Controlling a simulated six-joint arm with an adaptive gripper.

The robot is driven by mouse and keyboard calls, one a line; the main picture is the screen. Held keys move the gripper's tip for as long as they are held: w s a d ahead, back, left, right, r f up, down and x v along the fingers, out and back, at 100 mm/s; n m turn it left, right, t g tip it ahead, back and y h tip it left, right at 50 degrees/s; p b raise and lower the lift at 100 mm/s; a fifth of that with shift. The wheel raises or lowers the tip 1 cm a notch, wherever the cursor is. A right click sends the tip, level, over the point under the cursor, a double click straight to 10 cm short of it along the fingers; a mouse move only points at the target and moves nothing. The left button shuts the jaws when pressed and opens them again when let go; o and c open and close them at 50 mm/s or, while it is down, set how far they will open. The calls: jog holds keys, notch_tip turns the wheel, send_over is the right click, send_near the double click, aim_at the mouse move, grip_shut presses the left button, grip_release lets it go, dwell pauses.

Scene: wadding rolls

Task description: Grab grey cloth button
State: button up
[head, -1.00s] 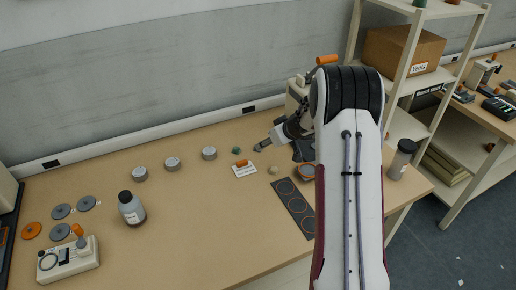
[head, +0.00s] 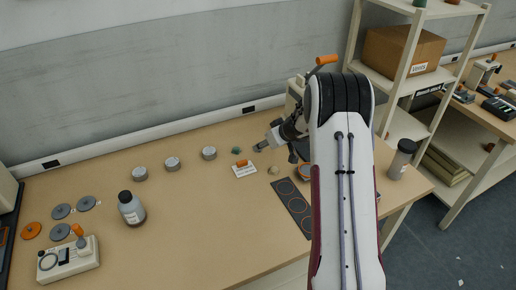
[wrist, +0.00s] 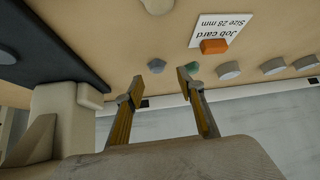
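The grey cloth button (wrist: 156,66) is a small rounded piece on the tabletop in the wrist view. It appears between and just beyond my fingertips, with no clear contact. My gripper (wrist: 160,77) is open and empty, its two fingers spread apart. A beige button (head: 273,170) lies nearer the front.
A job card (head: 244,170) with an orange piece on it lies left of my gripper. Several grey tins (head: 209,153) stand in a row farther left. A dark mat with rings (head: 292,206) lies in front. A beige machine (wrist: 65,115) stands close beside my gripper.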

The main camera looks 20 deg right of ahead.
aim_at(260, 152)
jog(key=shift+w, duration=0.1)
jog(key=shift+d+x, duration=0.25)
jog(key=shift+x, duration=2.35)
jog(key=shift+w+r, duration=0.1)
jog(key=shift+r, duration=0.05)
jog(key=c, duration=0.8)
